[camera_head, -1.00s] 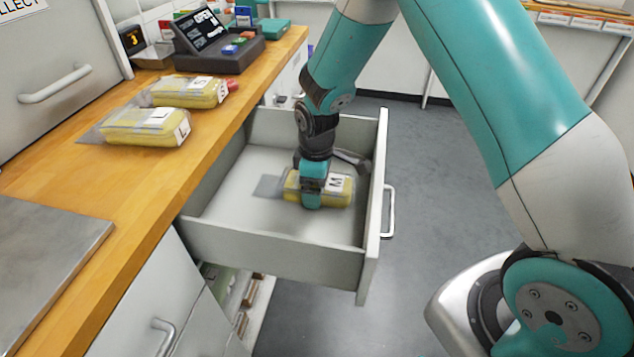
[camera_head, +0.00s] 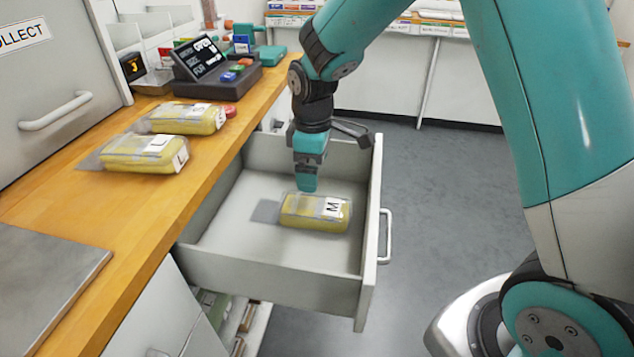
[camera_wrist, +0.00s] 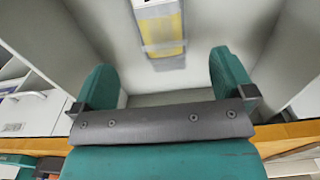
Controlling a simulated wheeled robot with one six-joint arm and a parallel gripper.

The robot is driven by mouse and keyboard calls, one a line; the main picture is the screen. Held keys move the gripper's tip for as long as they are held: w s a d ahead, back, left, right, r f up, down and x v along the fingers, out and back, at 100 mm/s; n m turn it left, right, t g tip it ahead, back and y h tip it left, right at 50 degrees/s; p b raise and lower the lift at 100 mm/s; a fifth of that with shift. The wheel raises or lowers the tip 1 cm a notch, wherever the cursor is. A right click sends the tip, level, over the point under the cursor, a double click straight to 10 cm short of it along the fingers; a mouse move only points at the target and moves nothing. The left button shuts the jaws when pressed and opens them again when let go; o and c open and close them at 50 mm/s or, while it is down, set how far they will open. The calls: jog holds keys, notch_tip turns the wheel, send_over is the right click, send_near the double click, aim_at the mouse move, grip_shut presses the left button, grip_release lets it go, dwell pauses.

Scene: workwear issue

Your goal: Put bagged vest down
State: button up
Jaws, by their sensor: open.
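The bagged vest marked M (camera_head: 308,212), a yellow packet in clear wrap, lies flat on the floor of the open drawer (camera_head: 232,222). My gripper (camera_head: 306,186) is above the vest's far side, apart from it and empty. In the wrist view my gripper (camera_wrist: 172,82) shows two teal fingers spread wide. The vest (camera_wrist: 162,38) shows beyond them in the wrist view, with nothing between the fingers.
Two more yellow bagged vests, marked L (camera_head: 140,158) and S (camera_head: 190,118), lie on the wooden counter (camera_head: 60,200). A dark terminal (camera_head: 215,72) stands behind them. The drawer's walls and front handle (camera_head: 386,236) surround the vest. Drawer floor left of it is bare.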

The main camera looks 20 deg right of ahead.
jog(key=s+a+r+m+y, duration=0.2)
jog(key=s+r, duration=0.4)
jog(key=s, duration=0.6)
jog(key=s+a+r+m+y, duration=0.1)
jog(key=s+a+r, duration=0.4)
jog(key=s, duration=0.8)
notch_tip(320, 180, up, 2)
jog(key=shift+s+a+r+m+y, duration=0.2)
jog(key=shift+m+y, duration=0.2)
jog(key=shift+y, duration=0.2)
jog(key=shift+w, duration=0.1)
